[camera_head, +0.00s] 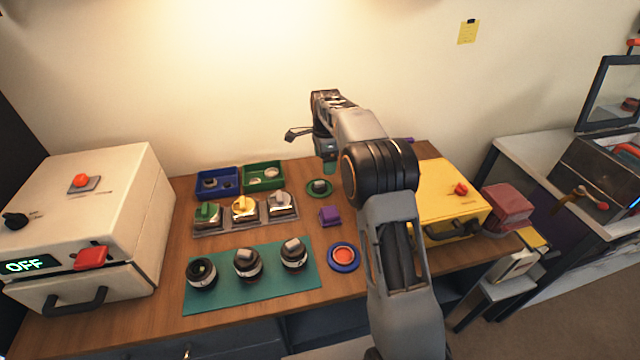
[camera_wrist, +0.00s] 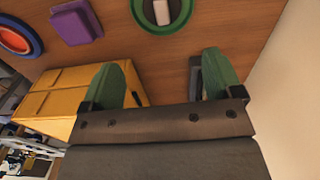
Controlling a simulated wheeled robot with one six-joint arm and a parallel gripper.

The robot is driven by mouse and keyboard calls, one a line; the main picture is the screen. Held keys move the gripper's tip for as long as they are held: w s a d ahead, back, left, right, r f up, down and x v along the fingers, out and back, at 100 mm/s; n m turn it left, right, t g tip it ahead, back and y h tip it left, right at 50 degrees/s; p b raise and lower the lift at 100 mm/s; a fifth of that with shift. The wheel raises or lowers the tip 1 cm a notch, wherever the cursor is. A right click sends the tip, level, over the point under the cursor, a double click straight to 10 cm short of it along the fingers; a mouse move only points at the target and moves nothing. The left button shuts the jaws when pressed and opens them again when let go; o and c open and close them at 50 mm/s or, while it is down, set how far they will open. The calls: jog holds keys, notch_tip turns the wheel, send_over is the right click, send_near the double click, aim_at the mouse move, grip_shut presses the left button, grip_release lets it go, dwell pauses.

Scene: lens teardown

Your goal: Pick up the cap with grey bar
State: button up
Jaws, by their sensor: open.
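A dark round cap with a pale grey bar (camera_head: 319,185) sits on a green round dish (camera_head: 311,194), right of the green tray. The cap (camera_wrist: 174,10) is cut off by the top edge of the wrist view, its dish (camera_wrist: 138,12) around it. My gripper (camera_head: 328,168) is above and slightly right of the cap. Its green fingers (camera_wrist: 160,80) are open with bare wood between them, and the cap lies beyond the fingertips. Two dark lenses (camera_head: 247,272) (camera_head: 293,263) on the teal mat also have grey bars on top.
A purple block (camera_head: 330,215) and a blue dish with an orange centre (camera_head: 344,269) are nearby. A yellow case (camera_head: 448,190) stands right of my arm. Blue (camera_head: 217,193) and green (camera_head: 263,186) trays and a grey holder with lidded boxes (camera_head: 226,230) are left.

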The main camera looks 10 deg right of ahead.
aim_at(324, 183)
notch_tip(324, 183, down, 4)
jog(key=shift+a, duration=0.1)
jog(key=shift+w+f+p, duration=0.15)
jog(key=shift+f, duration=1.2)
jog(key=shift+w+f+p, duration=0.15)
jog(key=shift+f, duration=1.2)
jog(key=c, duration=1)
jog(key=shift+r, duration=0.1)
